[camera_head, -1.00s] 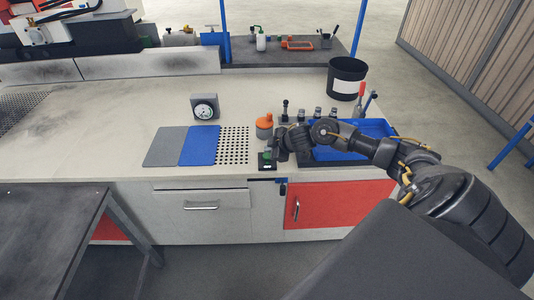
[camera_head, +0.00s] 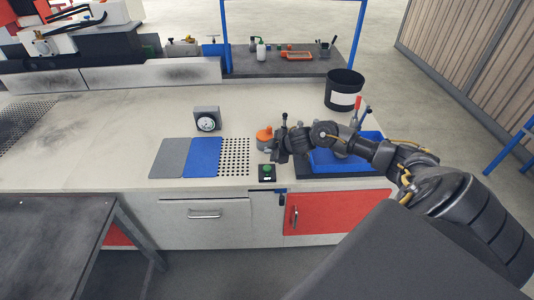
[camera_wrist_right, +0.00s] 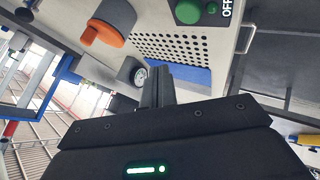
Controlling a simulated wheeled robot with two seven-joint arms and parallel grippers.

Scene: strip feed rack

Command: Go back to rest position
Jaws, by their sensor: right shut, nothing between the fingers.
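My right gripper (camera_head: 280,157) is above the front right part of the workbench, just above and right of a small black box with a green button (camera_head: 267,171). In the right wrist view its fingers (camera_wrist_right: 157,86) are together with nothing between them. The green button (camera_wrist_right: 188,11) shows there at the top, beside the letters "OFF", apart from the fingers. My left gripper is not in view.
A blue tray (camera_head: 345,160) lies under my right forearm. The bench's middle left is clear.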

